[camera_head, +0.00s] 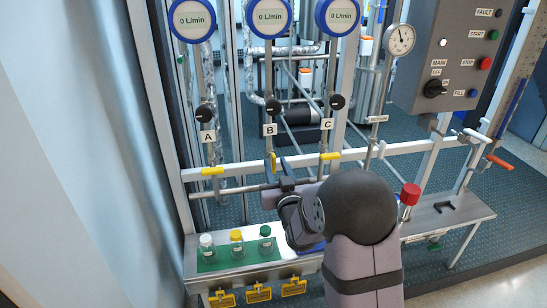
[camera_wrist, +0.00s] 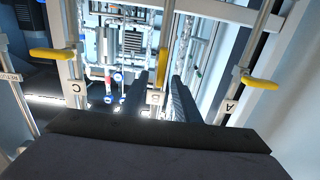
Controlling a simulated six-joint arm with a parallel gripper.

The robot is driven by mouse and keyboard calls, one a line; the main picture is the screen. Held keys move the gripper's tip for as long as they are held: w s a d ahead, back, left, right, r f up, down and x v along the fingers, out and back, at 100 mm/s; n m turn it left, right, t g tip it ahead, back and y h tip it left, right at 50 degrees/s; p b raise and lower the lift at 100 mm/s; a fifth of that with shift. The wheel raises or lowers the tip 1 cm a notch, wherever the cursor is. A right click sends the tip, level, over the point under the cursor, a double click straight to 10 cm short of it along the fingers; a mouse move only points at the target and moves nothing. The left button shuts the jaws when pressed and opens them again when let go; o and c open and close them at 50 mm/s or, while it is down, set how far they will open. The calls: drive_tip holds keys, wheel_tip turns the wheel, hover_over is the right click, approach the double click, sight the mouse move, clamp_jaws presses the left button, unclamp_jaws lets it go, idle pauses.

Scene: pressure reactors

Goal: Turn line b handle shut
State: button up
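My gripper (camera_head: 284,176) is just in front of and below this handle. In the wrist view my gripper (camera_wrist: 160,85) has its two dark fingers apart, with the B pipe showing between them and the handle beyond the tips. Nothing is visibly held.
The yellow A handle (camera_head: 212,171) and C handle (camera_head: 330,156) lie crosswise on either side. Below is a bench (camera_head: 440,219) with capped bottles on a green mat (camera_head: 222,259). A red knob (camera_head: 410,194) stands right of my arm. A control panel (camera_head: 455,60) is upper right.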

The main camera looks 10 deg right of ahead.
sight(274, 161)
drive_tip(key=shift+w+p, duration=0.5)
drive_tip(key=shift+w, duration=1.4)
drive_tip(key=shift+c, duration=0.2)
clamp_jaws()
